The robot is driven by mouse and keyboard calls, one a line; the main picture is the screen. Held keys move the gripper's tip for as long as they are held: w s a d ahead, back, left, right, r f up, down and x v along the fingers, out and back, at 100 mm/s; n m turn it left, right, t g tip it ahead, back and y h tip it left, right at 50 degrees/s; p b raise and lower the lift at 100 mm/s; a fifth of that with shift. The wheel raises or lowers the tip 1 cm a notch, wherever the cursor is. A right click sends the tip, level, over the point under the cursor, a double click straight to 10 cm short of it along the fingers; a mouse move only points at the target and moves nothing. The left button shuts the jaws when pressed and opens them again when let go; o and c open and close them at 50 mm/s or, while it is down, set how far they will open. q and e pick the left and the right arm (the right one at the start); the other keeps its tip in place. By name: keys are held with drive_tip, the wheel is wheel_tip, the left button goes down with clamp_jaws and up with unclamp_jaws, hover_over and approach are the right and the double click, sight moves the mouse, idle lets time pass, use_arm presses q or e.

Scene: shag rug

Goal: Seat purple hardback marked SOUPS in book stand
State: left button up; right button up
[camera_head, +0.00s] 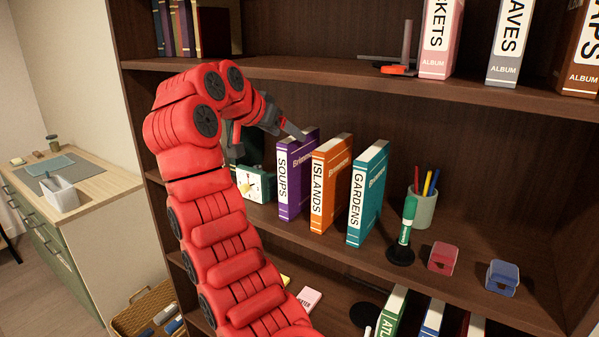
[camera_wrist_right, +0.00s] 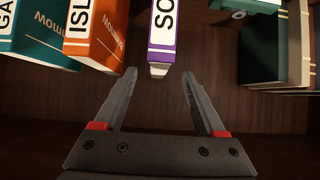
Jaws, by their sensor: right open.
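The purple hardback marked SOUPS (camera_head: 296,185) stands upright on the middle shelf, leftmost of three spaced books. In the right wrist view its spine (camera_wrist_right: 165,28) shows ahead of the fingertips, roughly in line with the gap between them. My right gripper (camera_head: 270,146) is open and empty, close to the top of that book; it also shows in the wrist view (camera_wrist_right: 158,78). Whether a finger touches the book I cannot tell. A dark stand with an upright post (camera_head: 404,50) sits on the upper shelf; I cannot tell if it is the book stand. My left gripper is out of view.
Orange ISLANDS (camera_head: 331,185) and teal GARDENS (camera_head: 368,195) stand right of SOUPS. A green clock (camera_head: 256,184) is close on its left. A pen cup (camera_head: 422,207), a green marker in a black holder (camera_head: 407,222) and two sharpeners occupy the shelf's right.

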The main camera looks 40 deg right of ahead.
sight(300, 173)
drive_tip(key=p+x, duration=0.1)
drive_tip(key=x, duration=0.3)
drive_tip(key=shift+w+d, duration=0.1)
drive_tip(key=shift+d, duration=0.3)
drive_tip(key=shift+w+d+f+p, duration=0.15)
drive_tip(key=shift+d+p, duration=0.15)
drive_tip(key=shift+p, duration=0.25)
drive_tip(key=p+x, duration=0.2)
drive_tip(key=x, duration=0.2)
drive_tip(key=shift+w+d, duration=0.1)
drive_tip(key=shift+d, duration=0.15)
drive_tip(key=shift+c, duration=0.3)
drive_tip(key=shift+c, duration=1.1)
clamp_jaws()
